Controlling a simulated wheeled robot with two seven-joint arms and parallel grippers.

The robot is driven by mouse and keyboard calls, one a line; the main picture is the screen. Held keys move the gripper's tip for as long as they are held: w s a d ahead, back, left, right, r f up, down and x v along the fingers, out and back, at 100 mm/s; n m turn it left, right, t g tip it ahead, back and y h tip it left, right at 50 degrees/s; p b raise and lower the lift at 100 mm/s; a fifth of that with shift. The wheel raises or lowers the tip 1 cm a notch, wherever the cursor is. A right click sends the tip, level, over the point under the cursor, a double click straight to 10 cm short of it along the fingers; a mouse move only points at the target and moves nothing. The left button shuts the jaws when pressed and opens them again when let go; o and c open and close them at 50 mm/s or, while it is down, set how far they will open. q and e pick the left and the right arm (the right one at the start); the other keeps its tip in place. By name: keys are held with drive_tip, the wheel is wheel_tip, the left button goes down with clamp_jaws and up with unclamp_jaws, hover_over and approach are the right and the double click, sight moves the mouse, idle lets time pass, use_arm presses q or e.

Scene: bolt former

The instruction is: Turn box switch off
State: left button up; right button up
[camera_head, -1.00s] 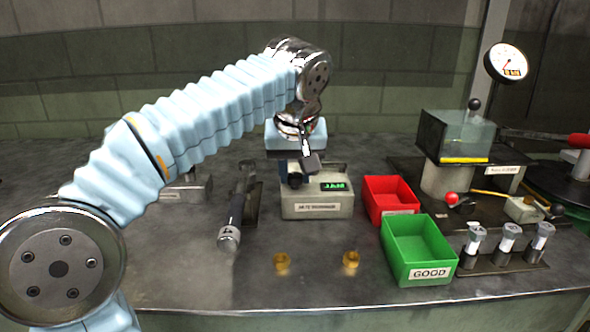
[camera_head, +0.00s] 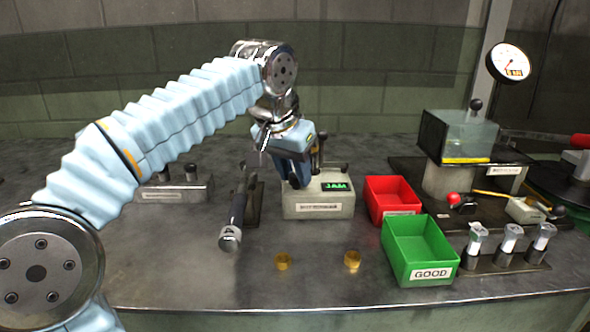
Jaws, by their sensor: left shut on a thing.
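The box (camera_head: 318,208) is a beige unit with a label on its front and a green display (camera_head: 336,186) that reads JAM. It stands on the bench near the middle. Dark levers (camera_head: 321,150) stick up behind its top. My left gripper (camera_head: 296,182) reaches down over the left part of the box top. Its jaws are shut on a small dark part there, which looks like the box switch. The jaws mostly hide this part, so its position cannot be told. My right gripper is not in view.
A red bin (camera_head: 391,190) and a green GOOD bin (camera_head: 418,246) stand right of the box. A dark-handled tool (camera_head: 238,210) lies to its left. Two brass pieces (camera_head: 352,259) lie in front. A glass-topped press (camera_head: 457,137) stands at the right. The front left bench is clear.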

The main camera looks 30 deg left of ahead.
use_arm(q)
drive_tip(key=shift+a+m+h, duration=0.1)
drive_tip(key=shift+m+h, duration=0.3)
drive_tip(key=shift+m, duration=0.6)
drive_tip(key=o, duration=1.1)
drive_tip(key=shift+c, duration=0.2)
drive_tip(key=v, duration=1.3)
drive_tip(key=shift+r, duration=0.4)
